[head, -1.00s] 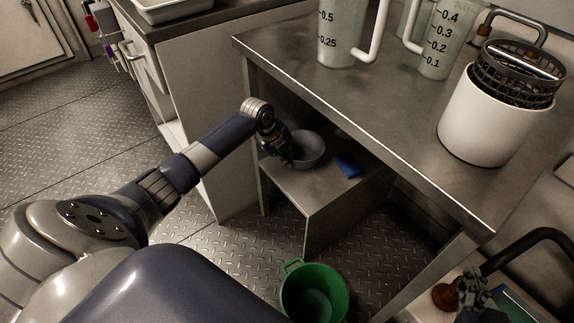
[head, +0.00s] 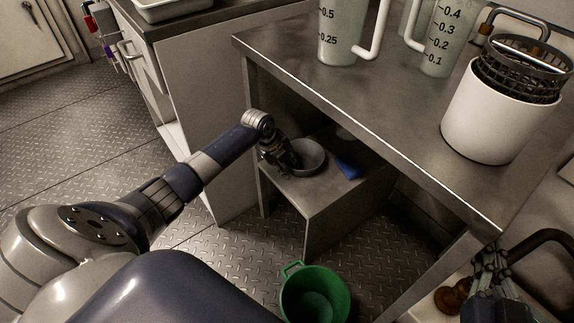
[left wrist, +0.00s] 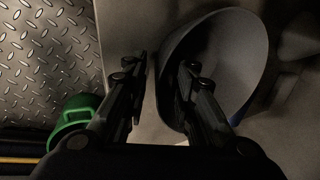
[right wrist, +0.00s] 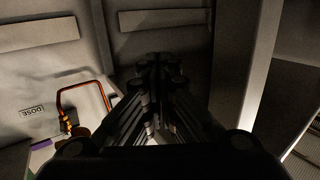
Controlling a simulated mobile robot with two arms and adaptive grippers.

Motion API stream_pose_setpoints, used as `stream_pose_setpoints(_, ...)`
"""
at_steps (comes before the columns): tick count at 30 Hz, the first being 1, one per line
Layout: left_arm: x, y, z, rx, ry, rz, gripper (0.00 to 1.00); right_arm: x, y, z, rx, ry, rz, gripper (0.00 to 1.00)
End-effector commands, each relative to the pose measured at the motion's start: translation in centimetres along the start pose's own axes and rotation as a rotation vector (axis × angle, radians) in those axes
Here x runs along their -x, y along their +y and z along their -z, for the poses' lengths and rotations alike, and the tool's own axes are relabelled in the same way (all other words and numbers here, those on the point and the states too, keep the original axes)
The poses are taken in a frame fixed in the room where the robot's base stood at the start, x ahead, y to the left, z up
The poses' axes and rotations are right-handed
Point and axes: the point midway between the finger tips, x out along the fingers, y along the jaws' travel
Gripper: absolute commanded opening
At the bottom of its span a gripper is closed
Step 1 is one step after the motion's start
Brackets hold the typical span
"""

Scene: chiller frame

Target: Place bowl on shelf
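The grey bowl (head: 312,158) sits upright on the low shelf (head: 315,196) under the steel table. My left gripper (head: 289,160) is at the bowl's left side. In the left wrist view, the left gripper's fingers (left wrist: 164,66) are apart, one outside and one inside the near wall of the bowl (left wrist: 235,55), with a visible gap between the outer finger and the wall. My right gripper (head: 490,262) is at the right edge of the head view; in the right wrist view its fingers (right wrist: 160,68) are together and hold nothing visible.
A blue sponge-like item (head: 348,167) lies on the shelf, right of the bowl. The table top (head: 385,110) overhangs the shelf and carries measuring jugs (head: 340,35) and a white container with a basket (head: 490,125). A green bucket (head: 315,295) stands on the floor in front.

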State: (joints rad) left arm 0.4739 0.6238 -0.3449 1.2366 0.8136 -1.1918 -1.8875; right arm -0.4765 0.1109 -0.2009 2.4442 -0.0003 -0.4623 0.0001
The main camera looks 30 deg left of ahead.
Motion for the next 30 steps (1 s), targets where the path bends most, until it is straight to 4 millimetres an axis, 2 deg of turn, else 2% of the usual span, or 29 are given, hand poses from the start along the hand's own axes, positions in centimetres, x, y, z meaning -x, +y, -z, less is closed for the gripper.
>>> stream_pose_setpoints(11, 0.5, -0.1, -0.1, 0.000, -0.001, 0.000, 0.26, 0.1, 0.0, -0.3, 0.000, -0.025, -0.001, 0.00)
stream_pose_setpoints(20, 3.4, -0.1, -0.1, -0.002, -0.001, 0.000, 0.26, 1.7, 0.8, -5.5, 0.002, -0.294, -0.017, 0.00)
stream_pose_setpoints(30, 7.6, -0.1, -0.1, -0.001, -0.002, 0.001, 0.26, 6.2, 1.7, -11.4, 0.000, -0.644, -0.039, 0.00)
